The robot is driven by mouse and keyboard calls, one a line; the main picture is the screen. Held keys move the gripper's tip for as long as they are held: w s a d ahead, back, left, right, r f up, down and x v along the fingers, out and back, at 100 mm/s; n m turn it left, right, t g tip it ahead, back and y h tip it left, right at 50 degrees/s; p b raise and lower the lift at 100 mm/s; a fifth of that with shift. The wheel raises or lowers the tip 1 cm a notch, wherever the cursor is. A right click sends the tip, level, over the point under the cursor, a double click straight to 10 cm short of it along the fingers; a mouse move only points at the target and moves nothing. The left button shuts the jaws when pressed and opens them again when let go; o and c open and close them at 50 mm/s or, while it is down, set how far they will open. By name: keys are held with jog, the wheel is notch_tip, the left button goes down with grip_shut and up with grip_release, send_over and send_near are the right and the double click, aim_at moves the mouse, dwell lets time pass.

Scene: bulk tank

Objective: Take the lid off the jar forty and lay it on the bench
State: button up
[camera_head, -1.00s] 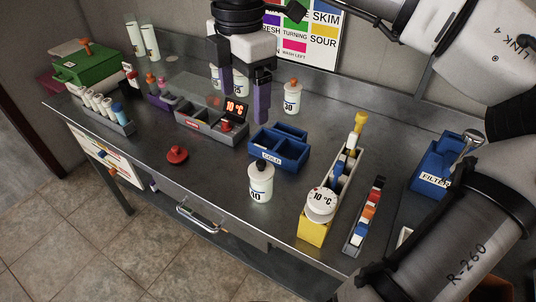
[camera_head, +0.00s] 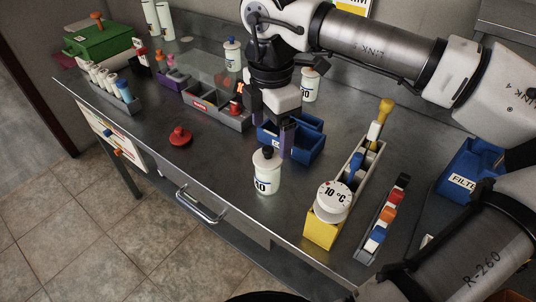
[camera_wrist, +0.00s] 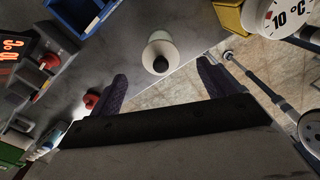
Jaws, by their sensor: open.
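A white jar (camera_head: 267,180) stands upright near the bench's front edge. Its label ends in a zero; the first digit is hard to read. Its lid, with a round black knob (camera_head: 267,152), is on it. My gripper (camera_head: 271,125) is open and empty above and behind this jar. In the wrist view the jar (camera_wrist: 161,44) lies ahead, between the spread purple fingers, clear of both. The steel bench (camera_head: 222,166) has bare surface left of the jar. A second labelled white jar (camera_head: 310,90) stands farther back, partly behind my arm.
A blue tray (camera_head: 308,150) stands just behind the jar, partly hidden by my gripper. A yellow holder (camera_head: 322,233) with a round 10 °C dial (camera_head: 334,200) is to the right. A red knobbed disc (camera_head: 180,137) lies left on the bench. A grey sectioned box (camera_head: 232,121) is behind it.

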aim_at(268, 148)
jog(key=shift+s+a+f+p, duration=0.15)
jog(key=shift+f+p, duration=0.25)
jog(key=shift+f, duration=0.9)
jog(key=shift+a+f+p, duration=0.1)
jog(key=shift+f+p, duration=0.3)
jog(key=shift+f, duration=0.9)
jog(key=c, duration=1.1)
